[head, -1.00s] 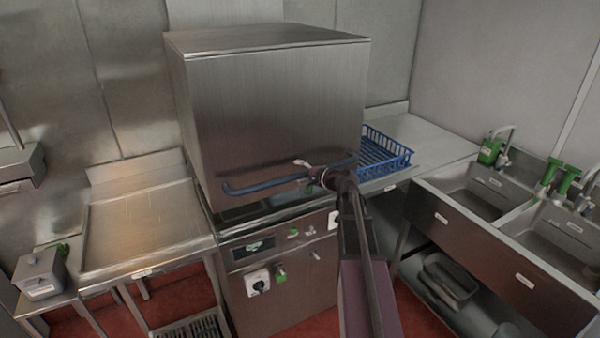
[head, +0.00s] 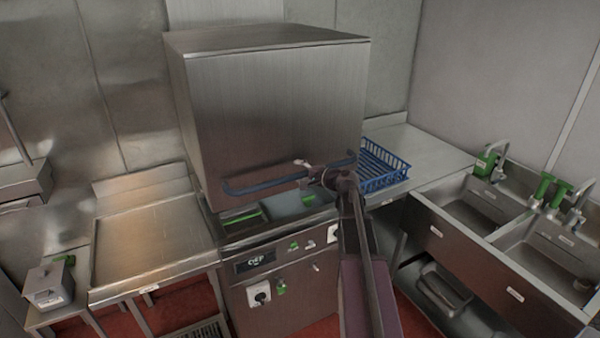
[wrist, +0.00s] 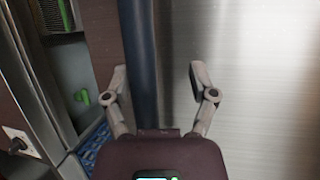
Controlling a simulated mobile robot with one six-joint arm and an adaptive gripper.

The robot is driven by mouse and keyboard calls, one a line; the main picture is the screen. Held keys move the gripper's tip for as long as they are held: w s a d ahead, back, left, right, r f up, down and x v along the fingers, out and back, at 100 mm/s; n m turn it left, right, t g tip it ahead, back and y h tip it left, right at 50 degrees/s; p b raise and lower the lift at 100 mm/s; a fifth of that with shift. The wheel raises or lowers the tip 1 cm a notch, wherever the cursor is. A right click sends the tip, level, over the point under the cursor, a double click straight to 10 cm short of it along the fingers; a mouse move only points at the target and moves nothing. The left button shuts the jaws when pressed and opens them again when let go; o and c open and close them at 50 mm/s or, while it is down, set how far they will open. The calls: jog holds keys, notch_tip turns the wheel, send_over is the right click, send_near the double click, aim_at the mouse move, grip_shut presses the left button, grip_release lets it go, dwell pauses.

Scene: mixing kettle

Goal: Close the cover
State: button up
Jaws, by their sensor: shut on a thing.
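The cover (head: 275,115) is a large brushed-steel box hood over the steel machine (head: 280,275). It stands raised, with an open gap between its lower edge and the machine top. A blue bar handle (head: 262,187) runs along the lower front of the cover. My gripper (head: 312,174) is at the handle, right of its middle. In the wrist view, the dark blue handle (wrist: 140,60) passes between the two fingers of my gripper (wrist: 156,68), closer to the left one. The exact finger contact is hard to see.
A blue wire rack (head: 383,168) sits on the steel counter right of the machine. Sinks (head: 480,210) with taps and green bottles stand farther right. A bare steel table (head: 150,235) is on the left, with a grey box (head: 48,285) beside it.

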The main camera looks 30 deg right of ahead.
jog(key=shift+r+p, duration=3.65)
jog(key=shift+r, duration=0.35)
jog(key=shift+s, duration=0.1)
jog(key=p+v, duration=0.2)
jog(key=v, duration=1.3)
jog(key=shift+s+d+r+p, duration=0.2)
jog(key=shift+s+p, duration=0.15)
jog(key=shift+p, duration=0.05)
jog(key=shift+w+f, duration=0.1)
jog(key=shift+w+a+f+b, duration=0.3)
jog(key=shift+w+f+b, duration=0.45)
jog(key=shift+w+b, duration=0.1)
jog(key=shift+w, duration=0.1)
jog(key=b, duration=0.2)
send_near(300, 150)
jog(key=w+a, duration=0.1)
jog(key=a, duration=0.1)
jog(key=w+a, duration=0.1)
jog(key=a, duration=0.1)
jog(key=w+a, duration=0.1)
jog(key=a, duration=0.1)
jog(key=shift+a+r, duration=0.3)
jog(key=shift+a, duration=0.1)
